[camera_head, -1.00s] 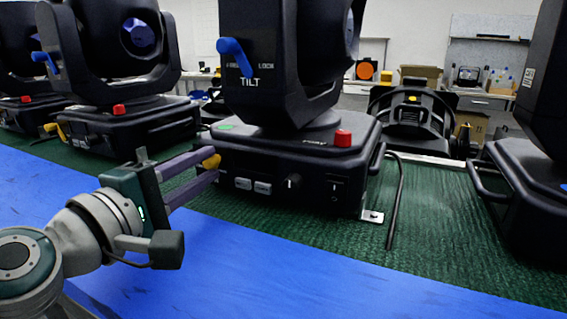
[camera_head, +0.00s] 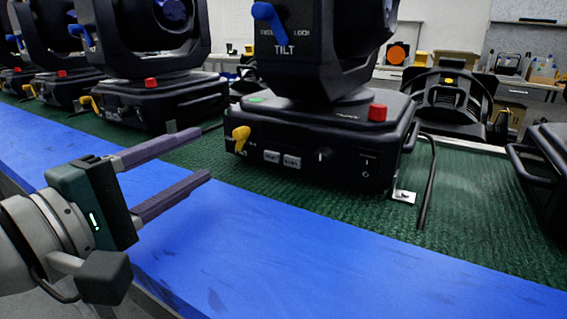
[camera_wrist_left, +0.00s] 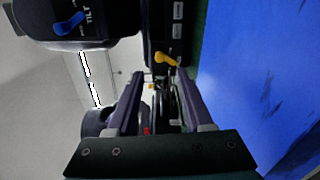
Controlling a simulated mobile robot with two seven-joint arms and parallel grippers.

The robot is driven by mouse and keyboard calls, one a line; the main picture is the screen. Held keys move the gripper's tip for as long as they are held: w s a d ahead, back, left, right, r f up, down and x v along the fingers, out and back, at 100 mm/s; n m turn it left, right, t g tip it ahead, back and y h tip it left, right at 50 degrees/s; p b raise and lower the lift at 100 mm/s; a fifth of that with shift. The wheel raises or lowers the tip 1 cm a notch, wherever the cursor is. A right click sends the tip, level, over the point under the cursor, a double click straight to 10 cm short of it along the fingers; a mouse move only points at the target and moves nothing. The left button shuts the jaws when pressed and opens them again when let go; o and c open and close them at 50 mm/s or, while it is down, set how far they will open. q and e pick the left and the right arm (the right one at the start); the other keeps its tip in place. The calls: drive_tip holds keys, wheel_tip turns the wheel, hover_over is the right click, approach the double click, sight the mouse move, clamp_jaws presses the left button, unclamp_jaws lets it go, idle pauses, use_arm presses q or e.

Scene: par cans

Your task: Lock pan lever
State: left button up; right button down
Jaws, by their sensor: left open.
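The yellow pan lever (camera_head: 240,138) is on the front left of the base (camera_head: 310,150) of the middle black moving-head light. Its knob is up and its lower end slants down; the marks beside it are too small to read. My left gripper (camera_head: 205,154) is open and empty, its two purple-grey fingers apart, to the left of the lever and not touching it. In the left wrist view the lever (camera_wrist_left: 166,58) shows just beyond the open fingertips (camera_wrist_left: 160,74). My right gripper is out of view.
A blue tilt lever (camera_head: 270,22) is on the yoke above, and a red knob (camera_head: 377,112) is on the base. Other lights stand left (camera_head: 150,95) and right (camera_head: 545,155) on the green mat (camera_head: 465,200). The blue table strip (camera_head: 330,250) in front is clear.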

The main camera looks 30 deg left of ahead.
use_arm(q)
drive_tip(key=shift+s+a, duration=0.1)
drive_tip(key=shift+s, duration=0.95)
drive_tip(key=d+m+g+h+p, duration=0.1)
drive_tip(key=d+m, duration=0.1)
drive_tip(key=s+d+r+m+g+h+p, duration=0.1)
drive_tip(key=d+m+p, duration=0.1)
drive_tip(key=d+m, duration=0.1)
drive_tip(key=d+r+m+g+h+p, duration=0.1)
drive_tip(key=d+m, duration=0.1)
drive_tip(key=shift+s+d+h+p, duration=0.35)
drive_tip(key=shift+h, duration=0.05)
drive_tip(key=s+d+m+g+p, duration=0.1)
drive_tip(key=m, duration=0.1)
drive_tip(key=s+d+m+g+p, duration=0.1)
drive_tip(key=d+m+g+p, duration=0.1)
drive_tip(key=s+d+f+m+g+p, duration=0.1)
drive_tip(key=s+m+g, duration=0.1)
drive_tip(key=m, duration=0.1)
drive_tip(key=shift+s+d+p, duration=0.1)
drive_tip(key=shift+d+p, duration=0.05)
drive_tip(key=shift+p, duration=0.15)
drive_tip(key=s+a+r+m+g+y+p, duration=0.4)
drive_tip(key=s+a+m+g+y+p, duration=0.15)
drive_tip(key=s+p, duration=0.45)
wheel_tip(320, 180, up, 35)
drive_tip(key=p, duration=3.4)
drive_tip(key=shift+d+m+g, duration=0.25)
drive_tip(key=shift+m+g, duration=0.1)
drive_tip(key=shift+g, duration=0.1)
